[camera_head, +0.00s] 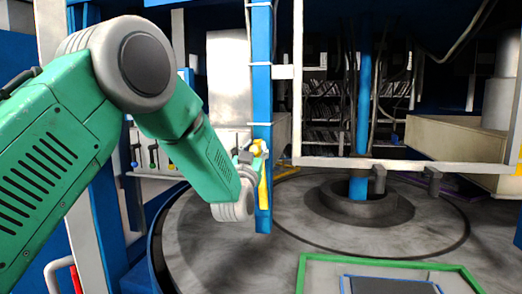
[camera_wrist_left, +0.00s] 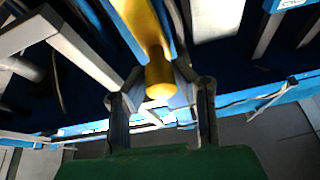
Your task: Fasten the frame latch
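The frame latch shows as a yellow handle (camera_head: 264,188) on the upright blue post (camera_head: 262,90) of the frame in the head view. In the left wrist view the yellow handle (camera_wrist_left: 156,40) runs down from the top and ends in a rounded tip between the fingers. My left gripper (camera_head: 254,150) is at the handle's upper end, its arm coming in from the left. In the left wrist view its fingers (camera_wrist_left: 160,78) lean in on both sides of the handle and appear shut on it. The contact faces are partly hidden. My right gripper is not in view.
A round grey turntable (camera_head: 240,262) lies below the post, with a dark hub (camera_head: 358,205) and blue column. A white frame bar (camera_head: 400,165) crosses to the right. A green-edged tray (camera_head: 400,264) is at the front right. Small levers (camera_head: 153,155) stand behind my arm.

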